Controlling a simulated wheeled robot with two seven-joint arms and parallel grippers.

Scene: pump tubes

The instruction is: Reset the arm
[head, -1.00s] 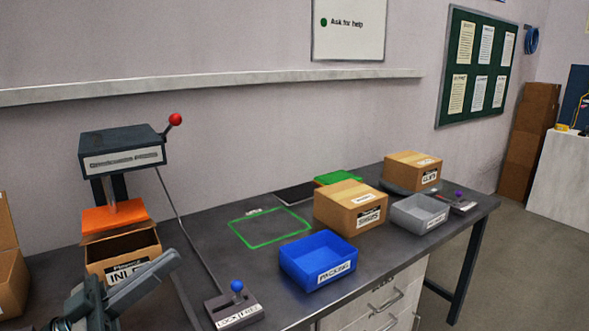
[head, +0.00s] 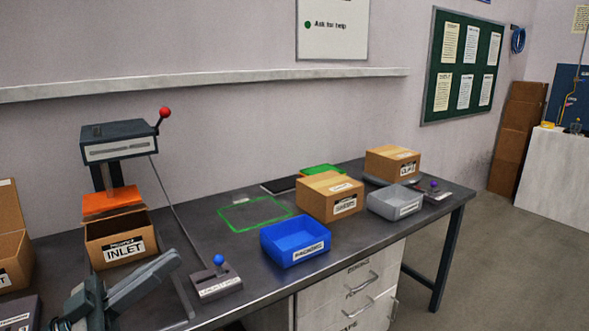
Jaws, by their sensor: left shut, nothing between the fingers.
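My left gripper (head: 168,266) and the end of its arm come in at the lower left of the head view. The gripper is grey, shut and empty. It slants up to the right, in front of the open cardboard box marked INLET (head: 122,246) and to the left of the lever box with a blue knob (head: 217,284). In the picture it overlaps the table edge; I cannot tell its exact height. My right gripper is not in view.
A press with a red-knobbed lever (head: 120,142) and orange plate stands behind the INLET box. On the dark table (head: 190,235) are a blue bin (head: 293,243), a grey bin (head: 395,204) and cardboard boxes (head: 330,197). A green outline (head: 256,212) marks clear tabletop. Open floor lies right.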

